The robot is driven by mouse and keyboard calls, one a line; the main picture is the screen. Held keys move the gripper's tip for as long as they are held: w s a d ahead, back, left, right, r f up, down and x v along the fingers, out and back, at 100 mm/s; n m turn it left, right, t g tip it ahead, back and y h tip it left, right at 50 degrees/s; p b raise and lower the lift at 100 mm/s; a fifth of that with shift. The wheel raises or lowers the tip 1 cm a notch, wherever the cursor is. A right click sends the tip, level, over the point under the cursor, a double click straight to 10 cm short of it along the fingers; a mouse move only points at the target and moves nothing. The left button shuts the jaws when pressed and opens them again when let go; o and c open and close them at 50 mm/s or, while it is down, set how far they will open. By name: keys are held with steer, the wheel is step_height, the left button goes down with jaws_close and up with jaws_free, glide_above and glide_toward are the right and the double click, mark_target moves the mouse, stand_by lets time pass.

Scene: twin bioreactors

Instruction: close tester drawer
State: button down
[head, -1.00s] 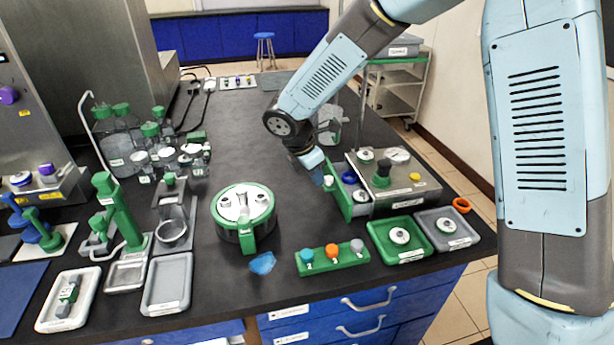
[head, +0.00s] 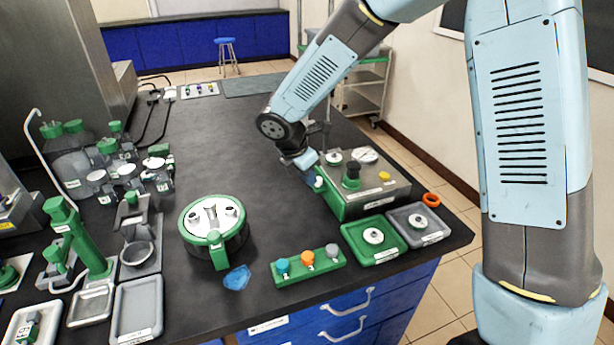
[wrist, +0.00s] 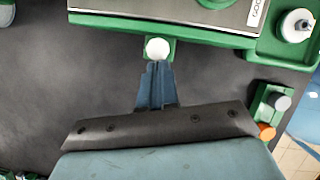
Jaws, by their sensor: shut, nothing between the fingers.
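In the head view my gripper (head: 313,177) is partly hidden by the wrist.
A green tray (head: 352,232) and a grey tray (head: 437,233) stand before the tester. A green rack (head: 300,280) with coloured knobs is at the front edge. A round green-lidded vessel (head: 213,250) stands to the left. Dark bench between vessel and tester is clear.

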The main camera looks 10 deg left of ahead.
steer(key=shift+w+d, duration=0.1)
steer(key=shift+d, duration=0.15)
